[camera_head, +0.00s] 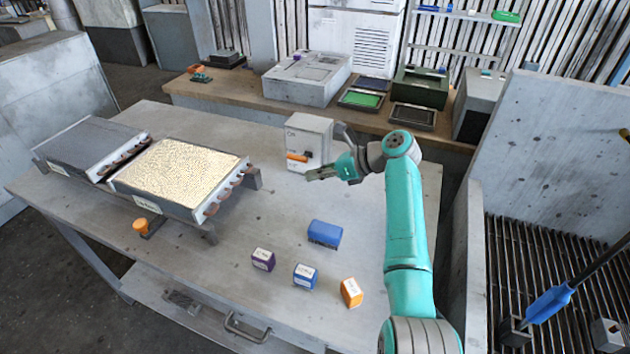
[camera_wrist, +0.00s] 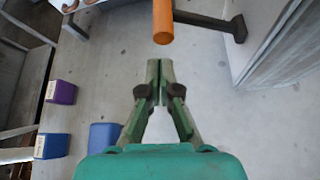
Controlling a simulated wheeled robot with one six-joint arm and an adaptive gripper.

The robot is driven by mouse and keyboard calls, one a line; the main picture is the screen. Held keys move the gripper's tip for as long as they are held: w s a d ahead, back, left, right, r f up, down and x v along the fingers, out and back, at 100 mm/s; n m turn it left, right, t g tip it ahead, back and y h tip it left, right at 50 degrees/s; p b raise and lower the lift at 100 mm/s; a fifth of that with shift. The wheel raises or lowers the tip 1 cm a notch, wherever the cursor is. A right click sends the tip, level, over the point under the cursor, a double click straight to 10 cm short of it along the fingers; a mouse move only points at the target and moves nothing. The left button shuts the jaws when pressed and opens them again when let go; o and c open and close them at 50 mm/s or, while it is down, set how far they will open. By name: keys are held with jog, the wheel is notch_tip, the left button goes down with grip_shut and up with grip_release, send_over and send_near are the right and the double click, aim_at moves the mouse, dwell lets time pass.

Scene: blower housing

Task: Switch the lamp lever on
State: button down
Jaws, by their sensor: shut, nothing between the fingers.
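A light grey switch box (camera_head: 311,134) stands on the metal table, with small markings on its front face. An orange lever handle (camera_head: 297,157) sticks out low on that face. In the wrist view the orange handle (camera_wrist: 162,22) is just beyond my fingertips, beside a dark bar. My gripper (camera_head: 308,178) is in front of and just below the handle, with a visible gap. In the wrist view the fingers of my gripper (camera_wrist: 153,65) are together and hold nothing. The lamp itself cannot be made out.
A heater-like tray with a pale mesh top (camera_head: 178,172) lies to the left. An orange knob (camera_head: 140,226) stands near the front left edge. A purple box (camera_head: 263,259), blue boxes (camera_head: 324,234) and an orange box (camera_head: 351,292) stand in front. The table between is clear.

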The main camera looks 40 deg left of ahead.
jog(key=shift+w+r, duration=0.15)
jog(key=shift+r, duration=0.4)
jog(key=shift+w+r, duration=0.15)
jog(key=shift+r, duration=0.35)
jog(key=shift+w+r, duration=0.1)
jog(key=shift+r, duration=0.05)
